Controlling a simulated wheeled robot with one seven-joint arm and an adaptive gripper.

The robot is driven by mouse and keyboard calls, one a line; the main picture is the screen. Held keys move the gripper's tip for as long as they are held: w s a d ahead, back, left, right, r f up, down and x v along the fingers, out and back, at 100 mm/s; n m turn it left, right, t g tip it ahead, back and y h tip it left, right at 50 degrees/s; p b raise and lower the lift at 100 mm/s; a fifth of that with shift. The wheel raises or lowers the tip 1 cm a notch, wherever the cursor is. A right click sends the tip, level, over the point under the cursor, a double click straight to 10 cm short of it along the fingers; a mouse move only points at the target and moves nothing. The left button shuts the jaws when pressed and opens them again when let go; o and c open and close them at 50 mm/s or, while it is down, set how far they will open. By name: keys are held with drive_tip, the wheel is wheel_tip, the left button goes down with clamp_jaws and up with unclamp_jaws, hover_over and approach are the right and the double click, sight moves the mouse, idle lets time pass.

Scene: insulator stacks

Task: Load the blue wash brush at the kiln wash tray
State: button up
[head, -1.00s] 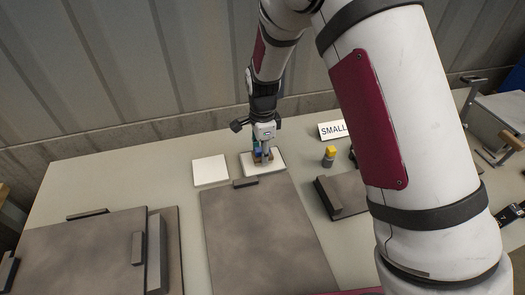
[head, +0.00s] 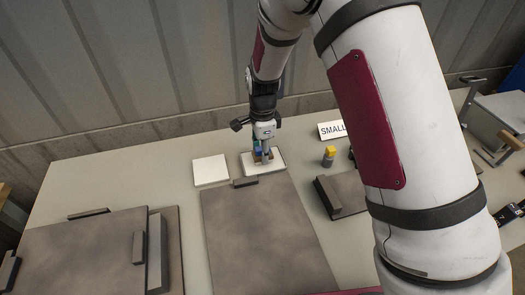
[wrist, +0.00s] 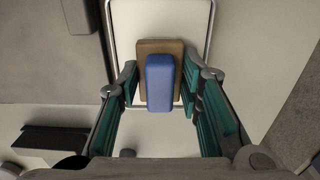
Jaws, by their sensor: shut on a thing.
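My gripper (head: 263,156) points down over a white, rimmed tray (head: 279,162) at the back of the table. In the wrist view, its green-padded fingers (wrist: 160,88) are shut on the blue wash brush. The brush's blue handle (wrist: 160,82) lies between the fingers, with a brown block-like head (wrist: 160,45) beneath and around it. The tray's thin metal rim (wrist: 110,30) frames the brush in the wrist view. The brush is over the tray; I cannot tell whether its underside touches the tray surface.
A plain white square (head: 211,170) lies left of the tray. A large grey slab (head: 262,230) lies in front. A yellow-capped bottle (head: 329,156) and a "SMALL" sign (head: 332,130) stand to the right. More slabs with bars (head: 85,250) lie at the left.

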drive_tip(key=shift+r+p, duration=1.15)
drive_tip(key=shift+r, duration=2.2)
